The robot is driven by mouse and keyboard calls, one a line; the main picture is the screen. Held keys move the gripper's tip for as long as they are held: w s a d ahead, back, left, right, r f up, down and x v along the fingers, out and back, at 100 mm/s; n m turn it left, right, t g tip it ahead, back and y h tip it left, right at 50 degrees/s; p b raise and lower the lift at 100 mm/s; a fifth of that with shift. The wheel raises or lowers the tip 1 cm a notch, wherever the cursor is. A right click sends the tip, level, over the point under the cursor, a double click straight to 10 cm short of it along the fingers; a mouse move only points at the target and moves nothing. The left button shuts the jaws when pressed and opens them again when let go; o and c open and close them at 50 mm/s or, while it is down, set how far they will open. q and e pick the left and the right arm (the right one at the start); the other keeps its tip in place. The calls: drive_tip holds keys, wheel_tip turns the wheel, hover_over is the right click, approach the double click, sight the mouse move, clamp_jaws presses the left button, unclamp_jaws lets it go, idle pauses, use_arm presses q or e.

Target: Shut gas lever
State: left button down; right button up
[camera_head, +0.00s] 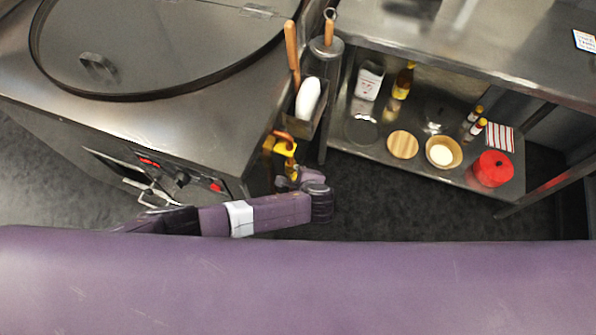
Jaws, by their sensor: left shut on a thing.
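The yellow gas lever and valve (284,148) sit at the right side of the tandoor counter, next to an orange pipe. My left gripper (290,168) is at the lower part of this yellow fitting and is shut on the gas lever. The gripper is small in the view and partly hidden by my purple left wrist and forearm, so the exact lever angle cannot be told. My right gripper is not in view.
The steel tandoor (150,110) with its round lid (165,40) fills the left. A holder (305,105) with a white item hangs on its right side.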

use_arm(q)
drive_tip(key=c, duration=1.8)
unclamp_jaws()
drive_tip(key=shift+s, duration=0.1)
drive_tip(key=shift+c, duration=0.2)
drive_tip(key=v, duration=1.2)
drive_tip(key=shift+c, duration=0.6)
